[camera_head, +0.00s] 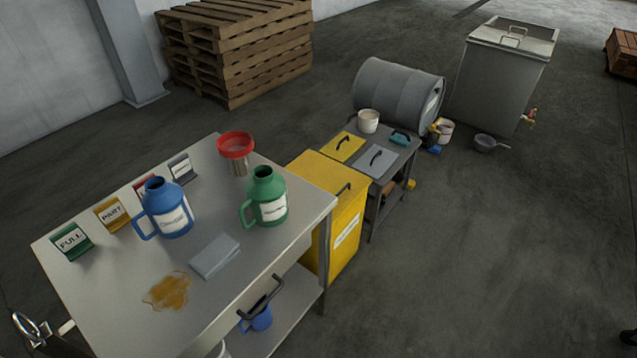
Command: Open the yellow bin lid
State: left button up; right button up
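The yellow bin (345,243) stands on the floor, just beyond the right end of the workbench. Its flat yellow lid (313,178) lies shut on top, with a dark handle (344,188) near its right edge. A white label is on the front face of the bin. The bench hides part of its left side. A shiny ring-shaped metal part with dark parts below it shows at the lower left edge; I cannot tell whether it belongs to my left gripper. I see no clear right gripper, only a small dark shape at the lower right edge. Nothing touches the lid.
The workbench (110,300) carries a blue jug (167,212), a green jug (267,200), a red-rimmed container (235,148), a folded cloth (214,256) and a brown spill. A low table with yellow and grey handled plates adjoins the bin. The floor at right is mostly clear.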

aim_at(345, 183)
jog(key=i+l, duration=0.45)
jog(key=l, duration=0.15)
jog(key=i+l, duration=0.5)
